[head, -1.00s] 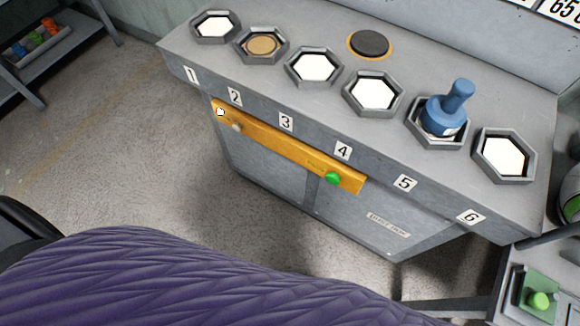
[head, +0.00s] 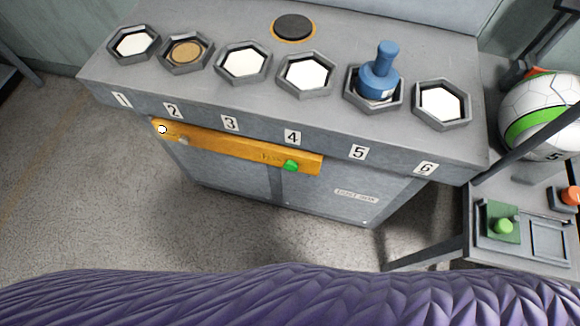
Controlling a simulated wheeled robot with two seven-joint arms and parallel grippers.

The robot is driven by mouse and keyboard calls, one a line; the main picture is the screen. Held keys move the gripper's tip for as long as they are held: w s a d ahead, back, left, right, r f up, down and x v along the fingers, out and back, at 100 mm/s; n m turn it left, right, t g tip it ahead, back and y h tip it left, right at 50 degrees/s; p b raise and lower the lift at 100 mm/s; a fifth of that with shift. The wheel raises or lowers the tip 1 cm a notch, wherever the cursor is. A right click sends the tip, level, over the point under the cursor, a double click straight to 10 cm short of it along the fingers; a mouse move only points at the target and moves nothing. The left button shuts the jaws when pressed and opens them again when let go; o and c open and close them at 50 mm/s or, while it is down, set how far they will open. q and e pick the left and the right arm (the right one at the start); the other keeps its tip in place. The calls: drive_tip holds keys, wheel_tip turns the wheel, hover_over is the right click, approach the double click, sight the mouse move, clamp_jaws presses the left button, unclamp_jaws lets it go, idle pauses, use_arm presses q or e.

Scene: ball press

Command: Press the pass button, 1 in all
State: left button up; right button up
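The green pass button (head: 291,166) sits at the right end of a yellow panel (head: 235,149) on the front of a grey bench (head: 422,53), below the label 4. Faint lettering stands just left of the button. Toward the panel's left end are a dull small knob (head: 184,141) and a white round mark (head: 162,129). Neither gripper shows in the head view. A purple quilted surface covers the bottom of the view, with nothing seen touching the button.
Hexagonal trays numbered 1 to 6 line the bench top; tray 2 holds a tan disc (head: 187,52), tray 5 a blue handled tool (head: 381,76). A black disc (head: 294,27) lies behind. At right, a side table holds a green device (head: 502,224) and a ball (head: 540,112). Floor before the bench is clear.

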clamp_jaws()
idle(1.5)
